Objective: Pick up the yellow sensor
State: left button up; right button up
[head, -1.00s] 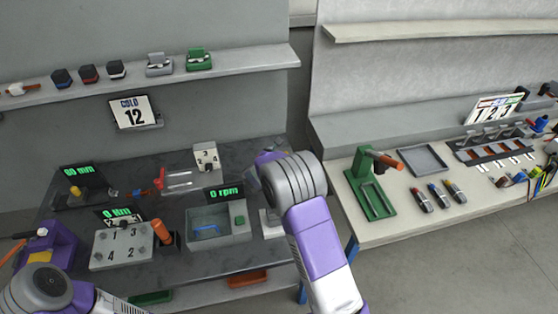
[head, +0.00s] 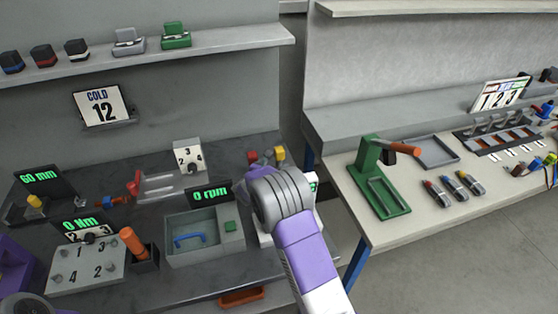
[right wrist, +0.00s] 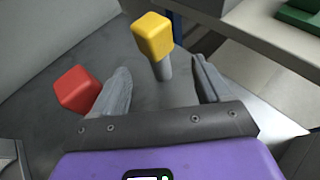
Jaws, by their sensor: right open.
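The yellow sensor (right wrist: 153,38) has a yellow block head on a grey stem in the right wrist view. It stands beyond my open right gripper (right wrist: 163,72), between the lines of the two fingers and a little ahead of their tips. No contact shows. In the head view the yellow sensor (head: 280,154) shows just above my right wrist, which hides its lower part and most of the gripper. A red-headed piece (right wrist: 77,90) is beside the left finger in the wrist view. My left gripper's fingers are not visible; only a bit of arm shows at lower left.
A grey bin (head: 205,240) with a "0 rpm" display is left of my right arm. The light bench (head: 400,222) at right holds a green press (head: 378,185). A partly hidden white device is beside my wrist.

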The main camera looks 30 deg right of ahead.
aim_at(278, 162)
jog(key=x, duration=0.2)
jog(key=b+x, duration=0.1)
jog(key=x, duration=0.2)
jog(key=shift+f, duration=0.45)
jog(key=c, duration=1.2)
